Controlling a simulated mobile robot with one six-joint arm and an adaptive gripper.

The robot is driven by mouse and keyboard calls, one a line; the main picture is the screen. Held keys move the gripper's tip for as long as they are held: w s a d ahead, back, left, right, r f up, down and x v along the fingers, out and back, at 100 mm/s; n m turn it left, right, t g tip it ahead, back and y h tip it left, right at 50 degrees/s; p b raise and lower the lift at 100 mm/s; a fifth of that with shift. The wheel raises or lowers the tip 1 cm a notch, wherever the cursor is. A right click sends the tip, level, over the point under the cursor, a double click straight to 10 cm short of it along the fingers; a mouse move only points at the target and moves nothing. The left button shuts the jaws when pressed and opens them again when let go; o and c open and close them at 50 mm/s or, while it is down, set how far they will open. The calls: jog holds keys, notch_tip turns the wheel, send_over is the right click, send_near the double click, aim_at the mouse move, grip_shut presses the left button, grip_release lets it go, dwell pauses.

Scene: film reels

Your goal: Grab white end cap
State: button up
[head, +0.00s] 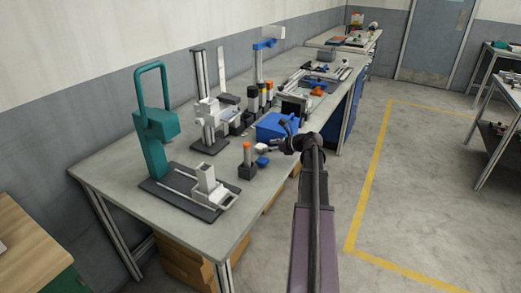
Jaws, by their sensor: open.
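My gripper (270,147) reaches left over the front part of the long grey workbench, near its right edge. It is open. A small white piece (261,148) shows at the gripper's tip; it may be the white end cap, but it is too small to tell. I cannot tell whether the fingers touch it or are around it. A small blue piece (262,161) lies on the bench just below it in the picture. A dark holder with an orange-topped cylinder (247,156) stands to the left.
A blue bin (277,125) stands just behind my gripper. A teal press (158,128) and a white fixture (207,186) on a dark base stand at the left. Several orange- and dark-capped cylinders (262,94) stand farther back. The grey workbench (128,180) has bare surface at front left.

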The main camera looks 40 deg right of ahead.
aim_at(260, 146)
jog(key=b+x, duration=0.1)
jog(key=x, duration=0.2)
jog(key=shift+w+f+b, duration=0.25)
jog(key=shift+f+b, duration=0.1)
jog(key=shift+w+a+f, duration=0.2)
jog(key=shift+w+a, duration=0.1)
jog(key=shift+w, duration=0.3)
jog(key=c, duration=0.7)
